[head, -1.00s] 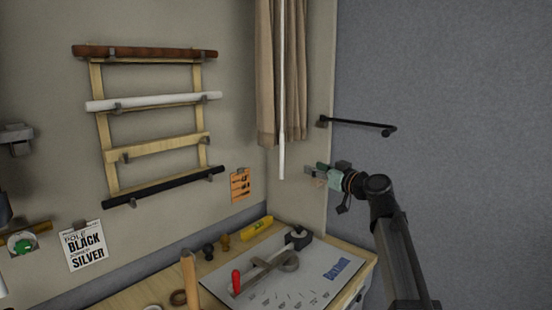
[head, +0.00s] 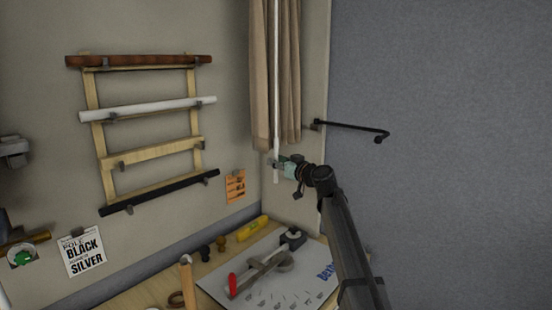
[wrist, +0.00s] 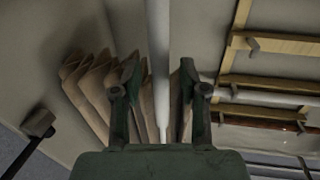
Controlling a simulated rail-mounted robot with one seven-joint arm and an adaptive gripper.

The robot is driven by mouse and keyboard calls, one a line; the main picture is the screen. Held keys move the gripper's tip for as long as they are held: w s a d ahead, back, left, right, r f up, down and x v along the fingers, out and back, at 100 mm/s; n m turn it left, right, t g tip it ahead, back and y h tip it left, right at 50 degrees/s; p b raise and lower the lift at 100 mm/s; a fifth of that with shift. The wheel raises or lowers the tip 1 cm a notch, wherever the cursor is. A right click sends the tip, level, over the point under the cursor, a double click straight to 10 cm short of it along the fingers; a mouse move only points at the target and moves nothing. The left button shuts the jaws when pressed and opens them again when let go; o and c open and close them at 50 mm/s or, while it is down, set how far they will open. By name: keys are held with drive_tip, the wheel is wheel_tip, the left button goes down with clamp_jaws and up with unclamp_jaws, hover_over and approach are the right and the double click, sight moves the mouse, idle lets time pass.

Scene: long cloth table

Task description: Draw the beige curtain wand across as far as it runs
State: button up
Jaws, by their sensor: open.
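The curtain wand (head: 276,90) is a thin, pale, nearly white rod hanging upright in front of the beige curtain (head: 290,75). Its lower end reaches below the curtain hem. My gripper (head: 273,165) is at the lower part of the wand in the head view. In the wrist view my gripper (wrist: 157,95) is open, with one dark finger on each side of the wand (wrist: 158,60). A gap shows between the wand and each finger. The curtain folds (wrist: 95,90) show behind and left of the fingers.
A black wall bracket arm (head: 350,127) sticks out right of the curtain, above my arm. A wall rack (head: 150,140) with several rods hangs left. Below is a workbench with a mat (head: 215,285), a red-handled tool (head: 233,286) and a yellow level (head: 252,229).

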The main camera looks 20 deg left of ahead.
drive_tip(key=shift+w+a, duration=0.3)
drive_tip(key=shift+a, duration=0.25)
clamp_jaws()
